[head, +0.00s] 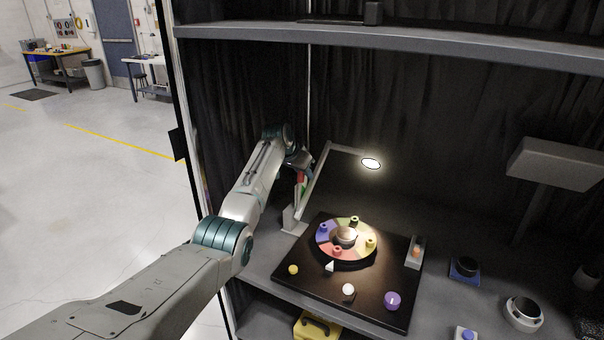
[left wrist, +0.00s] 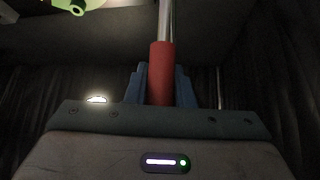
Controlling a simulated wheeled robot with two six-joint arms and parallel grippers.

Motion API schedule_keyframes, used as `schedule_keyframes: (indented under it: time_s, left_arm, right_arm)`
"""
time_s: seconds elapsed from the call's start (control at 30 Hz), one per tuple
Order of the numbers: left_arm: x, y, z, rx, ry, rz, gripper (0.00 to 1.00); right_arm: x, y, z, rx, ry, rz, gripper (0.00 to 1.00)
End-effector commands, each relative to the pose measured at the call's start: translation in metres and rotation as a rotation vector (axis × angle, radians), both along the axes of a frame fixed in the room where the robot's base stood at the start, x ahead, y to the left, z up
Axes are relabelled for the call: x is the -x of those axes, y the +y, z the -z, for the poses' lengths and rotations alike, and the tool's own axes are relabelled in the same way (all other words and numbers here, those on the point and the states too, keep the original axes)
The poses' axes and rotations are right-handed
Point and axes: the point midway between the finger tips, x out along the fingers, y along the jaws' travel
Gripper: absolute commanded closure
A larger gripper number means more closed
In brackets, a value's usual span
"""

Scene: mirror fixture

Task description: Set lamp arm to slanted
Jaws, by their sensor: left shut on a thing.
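The lamp stands at the back left of the bench, its lit head (head: 371,163) over a round colored dial. Its lamp arm (head: 316,179) rises from a pale base (head: 293,220), leans to the right, then bends toward the head. My left gripper (head: 299,161) is at the lower part of this arm, beside a red and green part. In the left wrist view my left gripper (left wrist: 160,88) is shut on the red sleeve (left wrist: 161,70) of a grey rod, with blue fingers on both sides. My right gripper is not in view.
A black board with the colored dial (head: 346,239) and several small knobs lies in front of the lamp. A grey panel (head: 556,164) stands at the right. A shelf (head: 420,48) runs above. Open floor (head: 90,190) lies left.

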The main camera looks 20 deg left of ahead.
Motion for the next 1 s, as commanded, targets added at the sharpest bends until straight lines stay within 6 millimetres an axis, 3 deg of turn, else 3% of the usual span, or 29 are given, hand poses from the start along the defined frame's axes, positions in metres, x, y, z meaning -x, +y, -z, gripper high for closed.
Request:
schedule_keyframes:
  time_s: [0.03,0.53,0.57,0.63,1.0]
  left_arm:
    - [0.0015,-0.0023,0.0084,0.003,0.019,0.003,1.00]
    - [0.0014,-0.0023,0.0112,0.002,0.032,0.003,1.00]
    - [0.0014,-0.0023,0.0112,0.002,0.032,0.003,0.73]
    - [0.0011,-0.0021,0.0103,0.002,0.029,0.003,0.59]
    - [0.0005,0.0001,0.0029,0.000,0.019,0.000,0.57]
  right_arm:
    - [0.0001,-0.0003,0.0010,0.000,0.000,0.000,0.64]
    - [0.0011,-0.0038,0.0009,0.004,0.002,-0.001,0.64]
    - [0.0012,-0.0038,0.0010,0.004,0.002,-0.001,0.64]
    - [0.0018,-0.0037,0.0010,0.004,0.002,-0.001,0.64]
    - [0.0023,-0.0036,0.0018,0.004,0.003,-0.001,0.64]
